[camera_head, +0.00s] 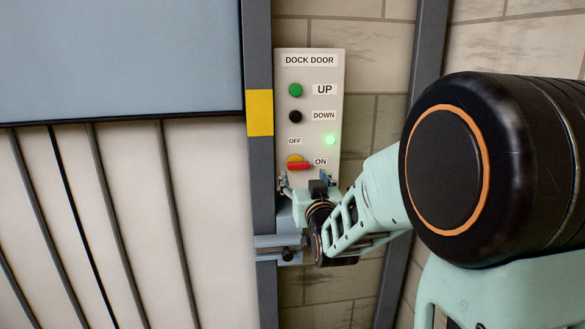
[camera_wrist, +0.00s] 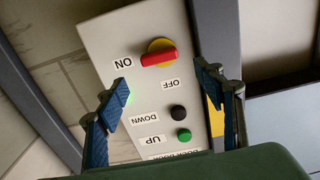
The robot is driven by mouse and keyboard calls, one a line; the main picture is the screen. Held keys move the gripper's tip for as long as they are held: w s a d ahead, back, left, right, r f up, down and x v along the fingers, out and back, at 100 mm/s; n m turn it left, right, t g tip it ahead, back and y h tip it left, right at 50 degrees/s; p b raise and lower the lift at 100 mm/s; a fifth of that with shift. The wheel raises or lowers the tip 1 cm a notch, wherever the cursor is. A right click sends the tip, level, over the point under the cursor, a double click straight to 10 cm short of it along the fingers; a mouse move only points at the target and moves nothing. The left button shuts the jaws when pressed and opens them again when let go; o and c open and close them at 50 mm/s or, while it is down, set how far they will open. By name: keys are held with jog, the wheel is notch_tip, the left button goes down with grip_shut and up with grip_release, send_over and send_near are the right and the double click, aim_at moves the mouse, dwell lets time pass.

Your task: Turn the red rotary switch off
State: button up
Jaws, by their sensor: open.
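The red rotary switch (camera_head: 298,166) is a red bar handle on a round yellow base, low on a pale dock door panel (camera_head: 322,70). Its handle lies about level, towards the ON label (camera_head: 320,161) on its right; the OFF label (camera_head: 295,141) is above it. In the wrist view the panel is upside down, with the red switch (camera_wrist: 159,57) ahead of the fingers. My gripper (camera_head: 304,182) is open just below and in front of the switch. In the wrist view my gripper (camera_wrist: 162,80) has its blue-padded fingers wide apart, with nothing between them.
A green UP button (camera_head: 295,90), a black DOWN button (camera_head: 295,116) and a lit green lamp (camera_head: 329,140) share the panel. A grey post with a yellow band (camera_head: 260,113) stands left of it. A grey bracket (camera_head: 280,241) juts out below. Another post stands to the right.

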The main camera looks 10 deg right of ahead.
aim_at(299, 166)
jog(key=w, duration=0.8)
jog(key=shift+p, duration=0.3)
jog(key=shift+s, duration=0.1)
jog(key=shift+c, duration=0.5)
jog(key=c, duration=1.1)
